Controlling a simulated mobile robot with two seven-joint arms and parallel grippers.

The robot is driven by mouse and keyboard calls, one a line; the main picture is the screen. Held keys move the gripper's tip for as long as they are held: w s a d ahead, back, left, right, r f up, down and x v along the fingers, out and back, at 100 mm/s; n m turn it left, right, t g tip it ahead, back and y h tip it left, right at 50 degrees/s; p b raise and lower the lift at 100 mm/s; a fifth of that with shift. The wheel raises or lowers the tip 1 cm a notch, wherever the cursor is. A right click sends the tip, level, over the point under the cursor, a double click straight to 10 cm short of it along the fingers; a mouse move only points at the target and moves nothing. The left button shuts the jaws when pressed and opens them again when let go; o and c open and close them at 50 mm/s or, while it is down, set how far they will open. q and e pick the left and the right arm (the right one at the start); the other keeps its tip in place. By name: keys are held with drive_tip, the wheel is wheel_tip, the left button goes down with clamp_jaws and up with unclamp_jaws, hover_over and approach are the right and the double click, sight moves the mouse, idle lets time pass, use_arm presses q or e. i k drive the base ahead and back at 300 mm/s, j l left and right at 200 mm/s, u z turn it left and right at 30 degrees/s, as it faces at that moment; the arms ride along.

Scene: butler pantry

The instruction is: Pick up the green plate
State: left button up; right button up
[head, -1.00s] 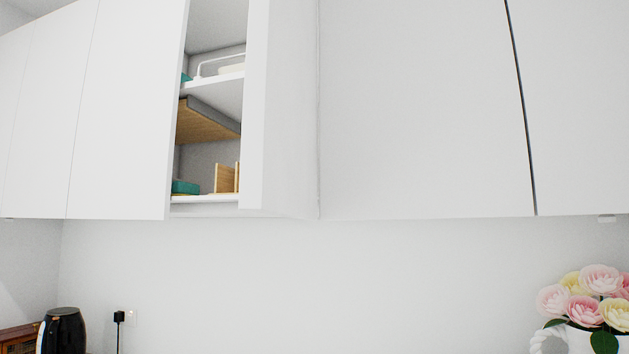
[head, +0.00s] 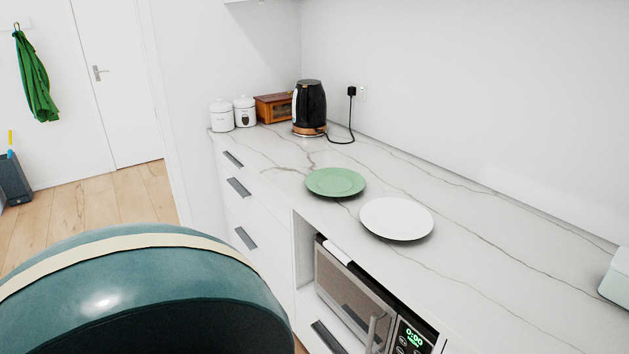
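The green plate (head: 335,181) lies flat on the white marbled countertop (head: 480,225), near its front edge. It is round with a raised rim, and nothing is on it. A white plate (head: 396,219) lies just to its right and nearer, close beside it. Neither of my grippers shows in the head view, so I cannot see whether they are open or shut.
A black kettle (head: 309,105), a wooden box (head: 272,107) and two white canisters (head: 222,116) stand at the far end. A microwave (head: 352,285) sits below the counter. A large teal curved shape (head: 180,275) with a cream band blocks the lower left.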

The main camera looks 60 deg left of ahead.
sight(332, 182)
drive_tip(key=u, duration=1.65)
